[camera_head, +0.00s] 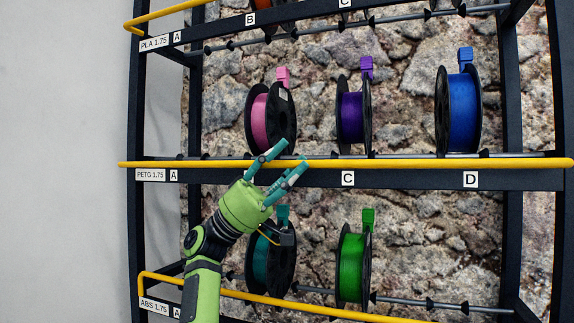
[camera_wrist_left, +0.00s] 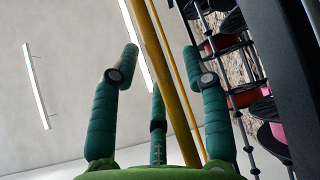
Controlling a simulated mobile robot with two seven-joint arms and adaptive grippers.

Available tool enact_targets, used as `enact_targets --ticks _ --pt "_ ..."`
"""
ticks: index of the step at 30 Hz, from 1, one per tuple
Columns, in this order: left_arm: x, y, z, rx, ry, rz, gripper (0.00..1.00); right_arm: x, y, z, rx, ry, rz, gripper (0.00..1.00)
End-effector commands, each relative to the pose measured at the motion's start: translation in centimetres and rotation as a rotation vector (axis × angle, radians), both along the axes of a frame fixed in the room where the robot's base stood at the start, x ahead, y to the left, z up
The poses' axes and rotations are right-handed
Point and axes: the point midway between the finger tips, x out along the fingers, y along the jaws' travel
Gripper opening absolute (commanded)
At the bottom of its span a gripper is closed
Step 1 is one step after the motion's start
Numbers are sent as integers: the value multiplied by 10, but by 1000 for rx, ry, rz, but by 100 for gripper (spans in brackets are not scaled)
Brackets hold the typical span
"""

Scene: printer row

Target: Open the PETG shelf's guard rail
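The PETG shelf's yellow guard rail (camera_head: 420,163) runs straight across the front of the middle shelf, just above the beam labelled PETG 1.75 (camera_head: 150,175). My left gripper (camera_head: 284,162) is at this rail, left of its middle, with its teal fingers spread. In the left wrist view a yellow rail (camera_wrist_left: 165,75) passes between the spread fingers of the left gripper (camera_wrist_left: 165,65); I cannot tell whether they touch it. Pink (camera_head: 259,121), purple (camera_head: 350,118) and blue (camera_head: 463,112) spools stand behind the rail. My right gripper is out of view.
The ABS shelf below has its own yellow rail (camera_head: 300,305), sloping down to the right, with teal (camera_head: 261,258) and green (camera_head: 351,266) spools. The PLA shelf's yellow rail (camera_head: 165,14) is at the top left. Grey wall is left of the rack.

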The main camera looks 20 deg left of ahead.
Motion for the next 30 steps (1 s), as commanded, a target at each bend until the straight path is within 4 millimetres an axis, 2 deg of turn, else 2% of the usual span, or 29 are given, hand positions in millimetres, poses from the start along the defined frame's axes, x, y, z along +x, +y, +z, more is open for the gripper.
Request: enact_targets --ticks 8,21,30 --pt "0 9 -8 -3 2 1 46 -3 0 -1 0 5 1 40" --pt "-8 70 -68 -1 3 2 46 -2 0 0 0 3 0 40" --pt "-10 85 -84 -1 1 -1 46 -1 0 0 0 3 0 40"
